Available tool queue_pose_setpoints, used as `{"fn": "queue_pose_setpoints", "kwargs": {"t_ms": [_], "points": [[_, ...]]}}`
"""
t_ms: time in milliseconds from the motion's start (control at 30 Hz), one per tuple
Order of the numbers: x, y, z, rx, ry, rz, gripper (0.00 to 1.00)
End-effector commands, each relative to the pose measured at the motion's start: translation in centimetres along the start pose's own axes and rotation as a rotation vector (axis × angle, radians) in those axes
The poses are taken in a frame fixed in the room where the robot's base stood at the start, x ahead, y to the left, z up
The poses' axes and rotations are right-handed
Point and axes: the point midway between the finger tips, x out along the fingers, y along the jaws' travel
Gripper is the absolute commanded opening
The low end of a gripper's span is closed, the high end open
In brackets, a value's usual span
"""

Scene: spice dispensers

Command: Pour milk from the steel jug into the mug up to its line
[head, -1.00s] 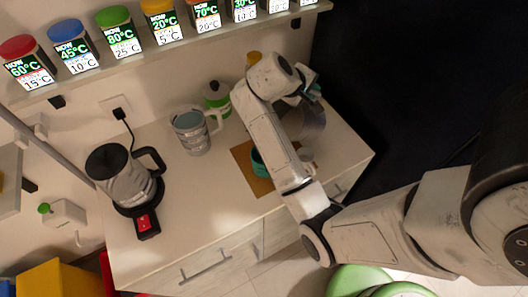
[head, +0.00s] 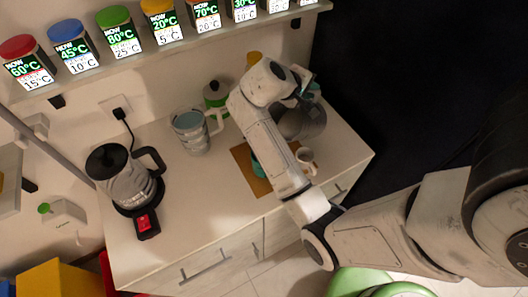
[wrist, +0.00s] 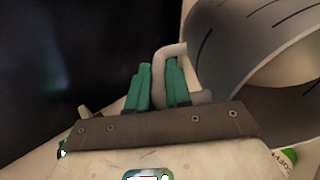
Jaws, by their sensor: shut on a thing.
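The steel jug (head: 303,121) is in my gripper (head: 306,82) at the right end of the counter. In the wrist view my gripper (wrist: 159,75) has its teal fingers shut on a pale loop handle, and the grey curved wall of the jug (wrist: 238,40) fills the right side. The jug looks tilted; its contents and any milk stream cannot be made out. A small pale cup (head: 305,157) with a handle stands just below the jug. A teal vessel (head: 255,167) on a brown mat (head: 245,157) is mostly hidden by my arm. I see no fill line on either.
A kettle (head: 127,178) stands at the left of the counter (head: 190,205). A shelf of spice dispensers (head: 160,45) runs above. The counter's front middle is clear.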

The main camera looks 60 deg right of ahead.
Motion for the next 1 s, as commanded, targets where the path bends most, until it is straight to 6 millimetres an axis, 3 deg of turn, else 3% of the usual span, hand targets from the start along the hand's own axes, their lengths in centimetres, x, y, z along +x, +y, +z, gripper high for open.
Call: {"fn": "queue_pose_setpoints", "kwargs": {"t_ms": [1000], "points": [[-1.4,0.3,-0.1,0.002,0.002,0.08,0.0]]}}
